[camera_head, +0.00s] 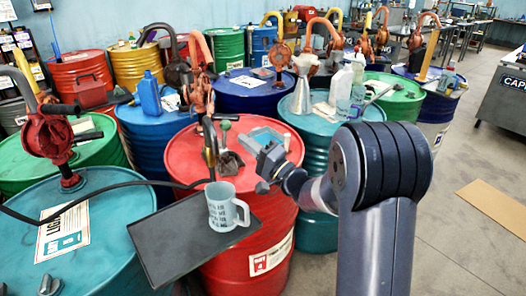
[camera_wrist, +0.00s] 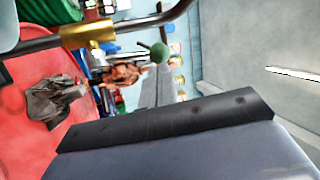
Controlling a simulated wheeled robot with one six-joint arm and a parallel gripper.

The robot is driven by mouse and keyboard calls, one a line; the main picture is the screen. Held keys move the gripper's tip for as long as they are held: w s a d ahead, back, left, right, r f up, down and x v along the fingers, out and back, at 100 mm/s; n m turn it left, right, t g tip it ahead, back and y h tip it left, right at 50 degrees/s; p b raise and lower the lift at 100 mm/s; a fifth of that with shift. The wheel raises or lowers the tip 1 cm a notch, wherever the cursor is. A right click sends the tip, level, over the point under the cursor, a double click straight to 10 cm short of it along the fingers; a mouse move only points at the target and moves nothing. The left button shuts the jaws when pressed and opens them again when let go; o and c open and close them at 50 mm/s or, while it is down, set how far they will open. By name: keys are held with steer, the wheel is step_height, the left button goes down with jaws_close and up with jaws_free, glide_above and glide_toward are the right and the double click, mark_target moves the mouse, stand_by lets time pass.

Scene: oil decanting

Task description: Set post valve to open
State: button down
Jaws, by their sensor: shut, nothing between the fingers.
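The post valve (camera_head: 209,140) stands on the top of the red drum (camera_head: 188,160), left of my gripper. A small green knob (camera_head: 225,125) shows beside its post. In the wrist view the valve shows as a brass fitting (camera_wrist: 88,33) on a dark pipe, with a green ball knob (camera_wrist: 160,52) near it. My gripper (camera_head: 264,142) is shut and empty above the right part of the drum top, apart from the knob. A grey-blue part with a black strip fills the bottom of the wrist view. I cannot tell the lever's exact angle.
A measuring jug (camera_head: 226,208) stands on a dark tray (camera_head: 168,252) in front of the red drum. A dark cloth (camera_wrist: 56,98) lies on the drum top. Drums with pumps and bottles crowd behind and left. Open floor (camera_head: 470,245) lies to the right.

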steer(key=shift+p+x, duration=0.3)
steer(key=shift+x, duration=1.35)
